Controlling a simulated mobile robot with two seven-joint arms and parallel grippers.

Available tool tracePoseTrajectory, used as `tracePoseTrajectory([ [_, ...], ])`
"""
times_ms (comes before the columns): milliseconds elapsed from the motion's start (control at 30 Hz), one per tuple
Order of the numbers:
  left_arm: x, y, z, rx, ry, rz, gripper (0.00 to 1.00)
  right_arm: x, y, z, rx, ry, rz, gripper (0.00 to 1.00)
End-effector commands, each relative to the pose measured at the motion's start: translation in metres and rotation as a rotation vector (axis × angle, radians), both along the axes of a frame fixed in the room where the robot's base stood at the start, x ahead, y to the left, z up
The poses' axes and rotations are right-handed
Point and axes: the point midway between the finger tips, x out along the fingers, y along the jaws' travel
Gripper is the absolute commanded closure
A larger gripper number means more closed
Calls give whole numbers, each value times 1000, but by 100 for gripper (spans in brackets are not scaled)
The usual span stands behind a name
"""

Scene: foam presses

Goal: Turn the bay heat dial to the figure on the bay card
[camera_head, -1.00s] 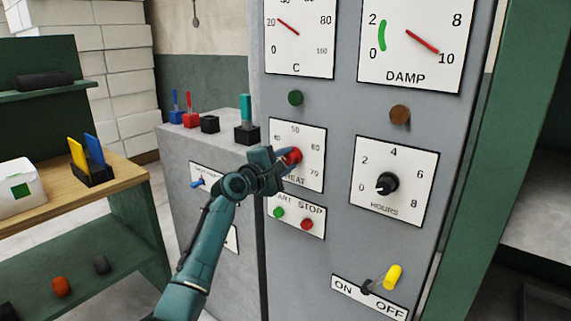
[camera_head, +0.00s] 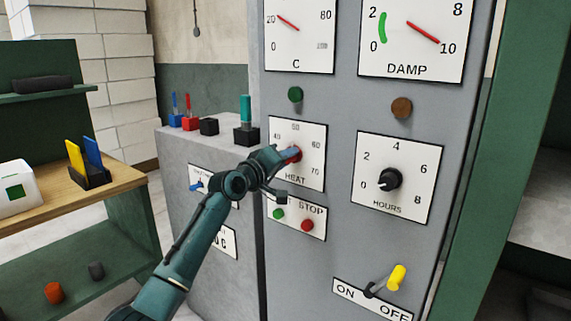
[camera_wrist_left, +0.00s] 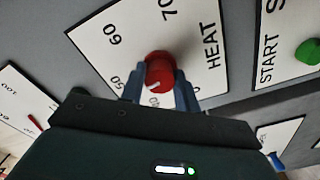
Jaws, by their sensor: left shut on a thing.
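In the left wrist view the fingers (camera_wrist_left: 160,85) lie on both sides of the red knob (camera_wrist_left: 159,66). My right gripper is out of view.
Green and red START/STOP buttons (camera_head: 298,217) sit just below the heat plate. An HOURS dial (camera_head: 390,179) is to the right, with a yellow ON/OFF lever (camera_head: 396,277) below.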

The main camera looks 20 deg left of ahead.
Motion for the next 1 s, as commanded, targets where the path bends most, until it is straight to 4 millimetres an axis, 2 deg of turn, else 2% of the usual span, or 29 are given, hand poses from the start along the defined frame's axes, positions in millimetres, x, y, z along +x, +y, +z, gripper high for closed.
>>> tracePoseTrajectory([
  [433, 0, 1, -2, 401, -143, 0, 91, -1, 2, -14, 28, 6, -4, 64],
  [1000, 0, 2, -1, 874, -315, -1, 91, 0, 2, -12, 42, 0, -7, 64],
])
